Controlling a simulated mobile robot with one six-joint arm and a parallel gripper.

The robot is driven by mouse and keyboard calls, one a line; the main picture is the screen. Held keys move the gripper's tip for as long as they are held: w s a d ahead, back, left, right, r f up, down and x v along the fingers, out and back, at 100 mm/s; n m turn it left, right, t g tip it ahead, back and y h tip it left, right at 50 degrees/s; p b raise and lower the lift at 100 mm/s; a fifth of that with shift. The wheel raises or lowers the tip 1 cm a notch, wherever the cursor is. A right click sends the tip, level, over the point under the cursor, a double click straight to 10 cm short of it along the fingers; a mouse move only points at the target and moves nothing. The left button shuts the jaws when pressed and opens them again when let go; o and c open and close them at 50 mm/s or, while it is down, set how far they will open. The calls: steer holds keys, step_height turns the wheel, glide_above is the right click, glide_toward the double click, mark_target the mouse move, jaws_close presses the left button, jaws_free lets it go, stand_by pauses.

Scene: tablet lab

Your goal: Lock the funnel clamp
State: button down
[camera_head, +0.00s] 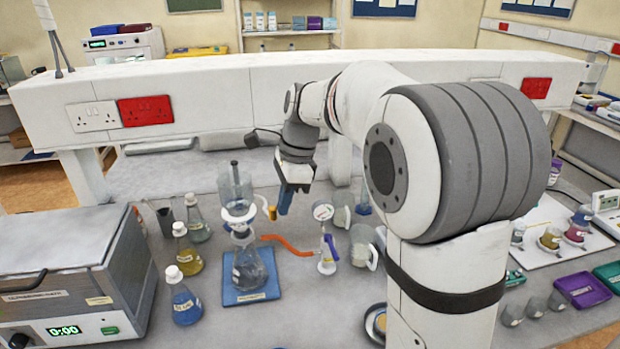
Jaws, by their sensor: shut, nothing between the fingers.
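A clear funnel (235,185) stands upright on a glass flask (250,270), which rests on a blue mat (252,296). An orange lever (271,211), which looks like the funnel clamp's handle, sticks out to the right of the joint between funnel and flask. My gripper (284,208) points down just right of this lever, with its blue fingers shut and empty. I cannot tell whether the fingers touch the lever. The clamp's exact position is too small to make out.
An orange hose (288,244) runs right from the flask to a white bottle with a purple handle (328,256). Several stoppered flasks (186,255) stand to the left, beside a grey machine (70,270). Clear beakers (362,245) stand to the right. The bench front is mostly clear.

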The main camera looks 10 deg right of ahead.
steer(key=shift+m, duration=0.9)
steer(key=shift+s+a, duration=0.35)
steer(key=shift+a, duration=0.45)
steer(key=shift+s+a, duration=0.4)
steer(key=shift+a, duration=0.35)
steer(key=shift+s+a, duration=0.35)
steer(key=shift+a, duration=0.45)
steer(key=s+d+r, duration=0.1)
steer(key=d+r, duration=0.5)
steer(key=r, duration=0.3)
steer(key=shift+d+r, duration=0.3)
steer(key=shift+r, duration=0.1)
steer(key=s+d+f+n+t+h, duration=0.1)
steer(key=s+d+f+n, duration=0.2)
steer(key=s+f+n, duration=0.4)
steer(key=s+d+f+n+t+h, duration=0.1)
steer(key=s+d+f+n+t, duration=0.1)
steer(key=s+f+n, duration=0.5)
steer(key=s+d+n, duration=0.1)
steer(key=s+n, duration=0.3)
steer(key=s, duration=0.1)
steer(key=shift+s+n+t+h, duration=0.15)
steer(key=shift+n+t+h, duration=0.15)
steer(key=shift+n+h, duration=0.1)
